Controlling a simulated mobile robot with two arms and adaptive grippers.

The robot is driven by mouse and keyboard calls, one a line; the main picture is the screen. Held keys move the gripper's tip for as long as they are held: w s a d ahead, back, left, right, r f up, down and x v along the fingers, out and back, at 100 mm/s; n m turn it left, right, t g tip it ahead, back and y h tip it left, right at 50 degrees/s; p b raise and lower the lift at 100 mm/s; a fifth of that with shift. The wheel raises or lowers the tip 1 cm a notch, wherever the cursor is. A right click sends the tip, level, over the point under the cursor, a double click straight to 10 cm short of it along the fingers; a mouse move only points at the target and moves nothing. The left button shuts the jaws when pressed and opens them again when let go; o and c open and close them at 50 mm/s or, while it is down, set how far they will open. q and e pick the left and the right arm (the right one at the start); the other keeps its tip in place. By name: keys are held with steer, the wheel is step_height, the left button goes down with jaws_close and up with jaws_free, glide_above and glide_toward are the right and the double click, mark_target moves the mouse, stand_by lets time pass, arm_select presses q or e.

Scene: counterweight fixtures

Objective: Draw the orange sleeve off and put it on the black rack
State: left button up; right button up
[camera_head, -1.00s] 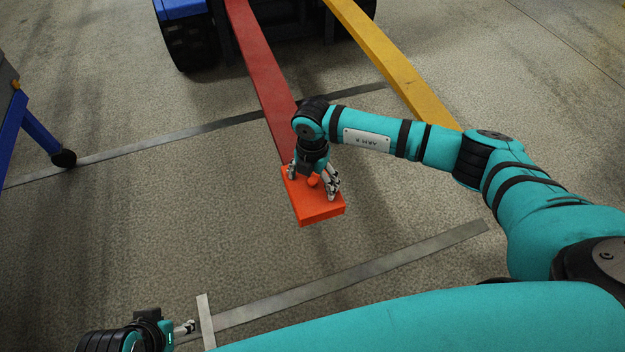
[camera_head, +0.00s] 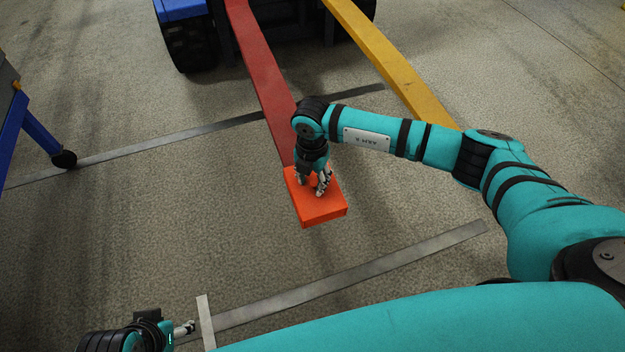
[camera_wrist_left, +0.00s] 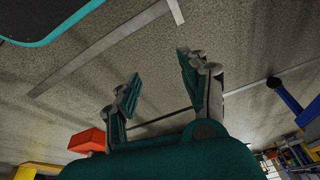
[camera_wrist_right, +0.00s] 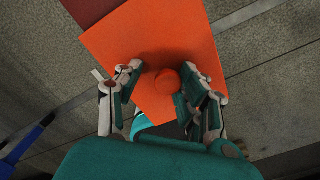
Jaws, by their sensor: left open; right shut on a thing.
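The orange sleeve (camera_head: 320,210) sits at the near end of the red beam (camera_head: 262,85); it also shows in the left wrist view (camera_wrist_left: 88,140). In the right wrist view its flat top (camera_wrist_right: 150,35) carries a round orange knob (camera_wrist_right: 167,82). My right gripper (camera_head: 318,190) reaches down onto the top, shut on the knob; it also shows in the right wrist view (camera_wrist_right: 160,92). My left gripper (camera_head: 186,328) is open and empty, low at the left, away from the sleeve; its fingers are apart in the left wrist view (camera_wrist_left: 160,80). I cannot make out the black rack.
A yellow beam (camera_head: 395,70) runs beside the red one, both from a dark wheeled vehicle (camera_head: 190,42). A blue-legged stand (camera_head: 38,135) is at the left. Metal strips (camera_head: 350,268) lie on the floor. The floor around the sleeve is clear.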

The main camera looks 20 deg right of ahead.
steer(key=shift+s+d+f, duration=0.25)
steer(key=shift+d+f, duration=0.15)
jaws_close()
arm_select(q)
steer(key=shift+f, duration=0.2)
arm_select(e)
steer(key=shift+r+p, duration=0.15)
steer(key=shift+p, duration=0.15)
steer(key=shift+w+r, duration=0.1)
arm_select(q)
steer(key=shift+w+d+f, duration=0.1)
steer(key=shift+w+f, duration=0.45)
steer(key=shift+f, duration=0.25)
steer(key=shift+w+d+r, duration=0.1)
steer(key=shift+r, duration=0.05)
arm_select(e)
steer(key=shift+r, duration=0.1)
